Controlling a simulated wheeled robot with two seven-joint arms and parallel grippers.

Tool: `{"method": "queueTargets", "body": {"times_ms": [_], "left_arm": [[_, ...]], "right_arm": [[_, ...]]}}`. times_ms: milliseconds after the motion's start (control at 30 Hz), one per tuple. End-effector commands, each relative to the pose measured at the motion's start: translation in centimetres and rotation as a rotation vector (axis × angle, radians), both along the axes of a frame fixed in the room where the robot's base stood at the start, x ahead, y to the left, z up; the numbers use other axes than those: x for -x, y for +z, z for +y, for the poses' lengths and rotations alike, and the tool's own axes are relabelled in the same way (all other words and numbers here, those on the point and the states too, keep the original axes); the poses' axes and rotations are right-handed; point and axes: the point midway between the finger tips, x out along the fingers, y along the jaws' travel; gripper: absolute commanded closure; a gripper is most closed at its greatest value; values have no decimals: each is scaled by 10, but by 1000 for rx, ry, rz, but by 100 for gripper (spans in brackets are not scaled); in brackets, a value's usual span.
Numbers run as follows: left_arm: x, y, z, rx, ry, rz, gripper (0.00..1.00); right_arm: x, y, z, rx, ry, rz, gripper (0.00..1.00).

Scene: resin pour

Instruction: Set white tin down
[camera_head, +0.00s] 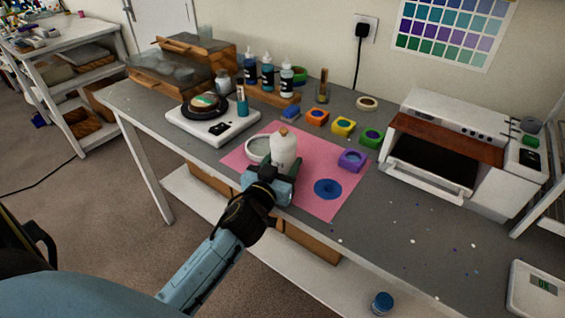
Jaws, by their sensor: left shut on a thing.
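My left gripper (277,177) is shut on the white tin (283,150), a pale, rounded, bottle-like container with a small orange-brown top. The tin is upright over the pink mat (310,203); the gripper hides its base, so I cannot tell whether it touches the mat. A round white-rimmed dish (257,149) sits just left of the tin, partly behind it. My right gripper is not in view.
A blue round patch (328,189) and a purple mould (352,160) lie to the right on the mat. Yellow, green and orange moulds stand behind. The front right grey tabletop (400,235) is mostly clear.

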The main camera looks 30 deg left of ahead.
Motion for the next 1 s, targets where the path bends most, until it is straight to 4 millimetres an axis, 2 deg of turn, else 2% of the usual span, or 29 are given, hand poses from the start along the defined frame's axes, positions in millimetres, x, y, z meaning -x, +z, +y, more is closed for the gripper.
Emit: {"method": "queueTargets", "body": {"times_ms": [67, 100, 233, 600, 767, 1000], "left_arm": [[0, -4, 0, 2, 0, 0, 73], [0, -3, 0, 1, 0, 1, 44], [0, -2, 0, 1, 0, 1, 27], [0, 3, 0, -1, 0, 0, 27], [23, -1, -4, 3, 0, 4, 27], [72, -1, -11, 5, 1, 3, 27]], "right_arm": [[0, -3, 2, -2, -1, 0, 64], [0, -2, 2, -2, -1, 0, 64], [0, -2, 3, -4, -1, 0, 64], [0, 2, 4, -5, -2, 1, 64], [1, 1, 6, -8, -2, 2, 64], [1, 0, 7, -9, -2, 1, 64]]}}
